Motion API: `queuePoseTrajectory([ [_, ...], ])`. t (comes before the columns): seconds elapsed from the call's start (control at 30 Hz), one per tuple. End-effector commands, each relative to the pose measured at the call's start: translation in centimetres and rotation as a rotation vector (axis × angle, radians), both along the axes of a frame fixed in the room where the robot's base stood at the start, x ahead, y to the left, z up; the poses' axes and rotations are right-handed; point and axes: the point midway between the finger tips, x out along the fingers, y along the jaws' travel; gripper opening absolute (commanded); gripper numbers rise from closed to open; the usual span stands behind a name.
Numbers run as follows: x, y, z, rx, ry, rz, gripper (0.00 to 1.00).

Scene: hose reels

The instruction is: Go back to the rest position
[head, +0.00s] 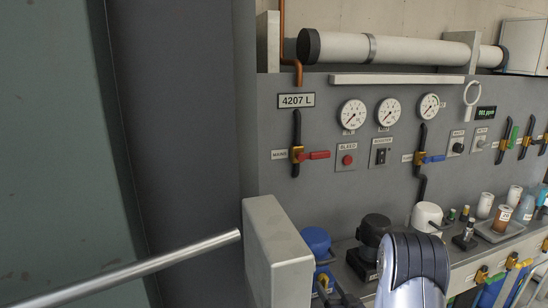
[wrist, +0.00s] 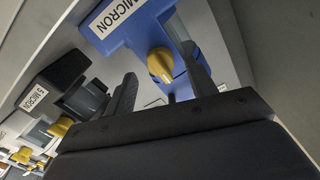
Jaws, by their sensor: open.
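My gripper (wrist: 158,62) is open in the wrist view, its two dark fingers apart. A yellow knob (wrist: 160,64) on a blue filter head labelled MICRON (wrist: 138,22) shows between and beyond the fingers. Nothing is seen held. I cannot tell whether the fingers touch the blue filter. In the head view a rounded black and silver link of my arm stands at the bottom, right of centre. The blue filter (head: 316,241) shows in the head view at the left end of the bench.
A grey block (head: 276,250) with a metal rod (head: 150,268) stands at the near left. A black filter (head: 373,231) and a white one (head: 427,215) stand along the bench. Behind is a panel (head: 360,190) with gauges and valve levers. Cups stand in a tray (head: 499,231) at right.

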Motion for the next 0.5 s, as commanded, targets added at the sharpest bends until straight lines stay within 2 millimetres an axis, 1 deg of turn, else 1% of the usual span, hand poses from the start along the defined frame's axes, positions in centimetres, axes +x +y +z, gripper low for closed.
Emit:
queuePoseTrajectory([
  [0.03,-1.0,-0.4,-0.4,0.000,0.001,-0.004,0.53],
  [0.1,-2.2,-0.8,-0.4,0.000,0.001,-0.003,0.53],
  [0.3,-5.5,-1.9,-0.3,-0.001,0.000,-0.003,0.53],
  [0.5,-7.4,-2.4,-0.2,-0.003,-0.002,0.000,0.53],
])
